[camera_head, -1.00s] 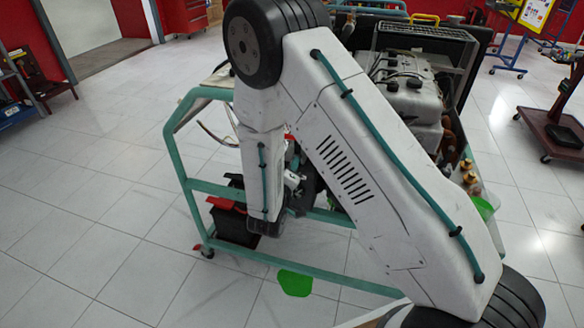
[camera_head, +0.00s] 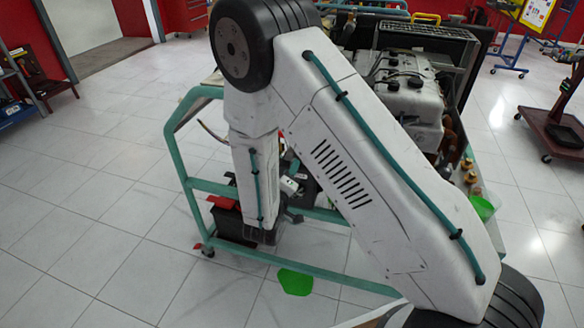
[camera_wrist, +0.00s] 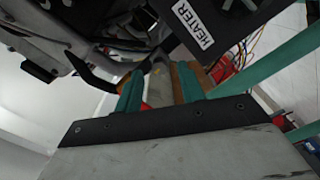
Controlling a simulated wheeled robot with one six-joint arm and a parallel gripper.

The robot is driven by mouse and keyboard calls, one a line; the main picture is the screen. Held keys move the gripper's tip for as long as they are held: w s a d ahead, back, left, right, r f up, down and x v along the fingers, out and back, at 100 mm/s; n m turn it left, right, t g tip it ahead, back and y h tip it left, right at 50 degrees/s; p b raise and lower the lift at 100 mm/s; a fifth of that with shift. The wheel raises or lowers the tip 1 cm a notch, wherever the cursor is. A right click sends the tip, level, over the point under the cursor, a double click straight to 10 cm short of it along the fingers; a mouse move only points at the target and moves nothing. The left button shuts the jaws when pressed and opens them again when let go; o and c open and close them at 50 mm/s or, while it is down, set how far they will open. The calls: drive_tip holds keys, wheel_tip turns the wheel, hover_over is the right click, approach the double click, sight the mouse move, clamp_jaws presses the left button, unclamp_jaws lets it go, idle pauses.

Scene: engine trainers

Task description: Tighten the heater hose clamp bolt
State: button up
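In the wrist view, my gripper (camera_wrist: 160,88) has two teal fingers standing apart. A grey part with a small yellow mark (camera_wrist: 157,82) shows in the gap between them; I cannot tell whether the fingers touch it. An orange-brown part (camera_wrist: 208,80) shows behind the right finger. A dark panel with a white "HEATER" label (camera_wrist: 193,25) is just beyond the fingertips, up and to the right. I cannot make out the hose clamp or its bolt.
The engine (camera_head: 410,88) sits on a teal-framed stand (camera_head: 177,150), behind my arm. A black box with red parts (camera_head: 228,222) is low on the stand. Green patches (camera_head: 295,282) are near the floor. Tiled floor at left is clear. A wheeled stand (camera_head: 553,128) is at right.

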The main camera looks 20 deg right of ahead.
drive_tip(key=v, duration=0.5)
drive_tip(key=shift+s+a, duration=0.1)
drive_tip(key=shift+s, duration=0.05)
